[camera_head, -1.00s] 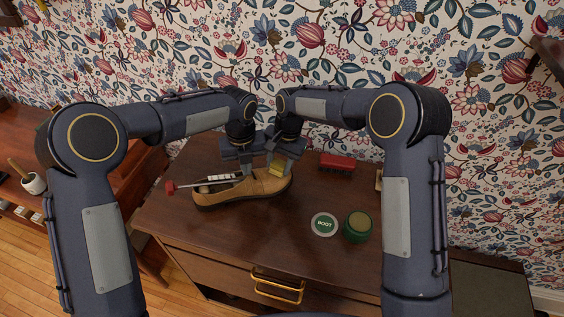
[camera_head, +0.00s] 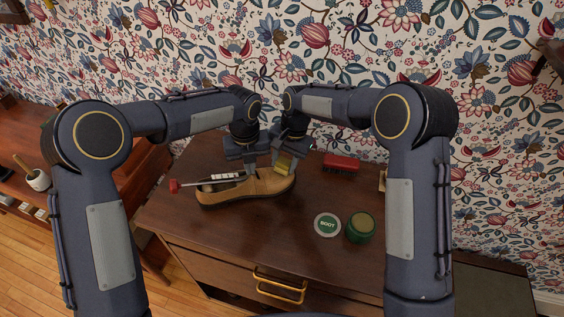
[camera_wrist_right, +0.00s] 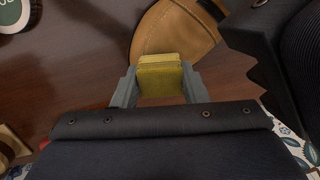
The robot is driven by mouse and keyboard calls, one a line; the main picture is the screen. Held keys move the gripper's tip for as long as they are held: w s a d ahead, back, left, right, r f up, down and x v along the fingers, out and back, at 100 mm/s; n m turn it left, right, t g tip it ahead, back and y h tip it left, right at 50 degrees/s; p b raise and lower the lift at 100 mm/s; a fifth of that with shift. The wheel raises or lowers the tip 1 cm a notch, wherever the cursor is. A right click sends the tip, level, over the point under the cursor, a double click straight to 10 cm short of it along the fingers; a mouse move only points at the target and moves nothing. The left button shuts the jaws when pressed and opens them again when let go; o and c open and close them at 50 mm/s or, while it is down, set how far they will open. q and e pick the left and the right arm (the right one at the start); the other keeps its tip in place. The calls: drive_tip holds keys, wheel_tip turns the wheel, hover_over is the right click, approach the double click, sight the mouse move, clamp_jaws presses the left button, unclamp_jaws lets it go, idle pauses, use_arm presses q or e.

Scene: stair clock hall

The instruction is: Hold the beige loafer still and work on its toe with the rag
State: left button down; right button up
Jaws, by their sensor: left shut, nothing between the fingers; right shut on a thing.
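The beige loafer (camera_head: 235,194) lies on the brown cabinet top with its toe to the right. A shoe tree with a red knob (camera_head: 173,186) sits in its opening. My left gripper (camera_head: 249,169) is shut and empty over the middle of the loafer; whether its tips touch the shoe I cannot tell. My right gripper (camera_head: 283,166) is shut on the folded yellow rag (camera_wrist_right: 161,78), at the upper side of the toe. In the right wrist view the rag lies against the edge of the loafer's toe (camera_wrist_right: 175,30), partly overlapping it.
A red brush (camera_head: 341,163) lies behind and right of the toe. A round white-and-green tin lid marked BOOT (camera_head: 327,225) and a green jar (camera_head: 360,227) stand at the front right. The wood top (camera_head: 265,232) in front of the loafer is clear.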

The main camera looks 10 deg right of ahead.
drive_tip(key=shift+w+d+f, duration=0.15)
drive_tip(key=shift+d+f, duration=0.1)
drive_tip(key=shift+d, duration=0.25)
drive_tip(key=shift+s+a+r, duration=0.1)
drive_tip(key=shift+s+a, duration=0.1)
drive_tip(key=shift+a, duration=0.45)
drive_tip(key=shift+s+a, duration=0.2)
drive_tip(key=shift+a, duration=0.45)
drive_tip(key=shift+w+d, duration=0.1)
drive_tip(key=shift+d, duration=0.25)
drive_tip(key=shift+w+d+f, duration=0.15)
drive_tip(key=shift+d, duration=0.35)
drive_tip(key=shift+w+d+f, duration=0.1)
drive_tip(key=shift+w+d, duration=0.05)
drive_tip(key=shift+d, duration=0.3)
drive_tip(key=shift+w+d+r, duration=0.1)
drive_tip(key=shift+d+r, duration=0.05)
drive_tip(key=shift+r, duration=0.65)
drive_tip(key=shift+d+r, duration=0.2)
drive_tip(key=shift+r, duration=0.65)
drive_tip(key=shift+w+d+r, duration=0.1)
drive_tip(key=shift+d+r, duration=0.05)
drive_tip(key=shift+r, duration=0.65)
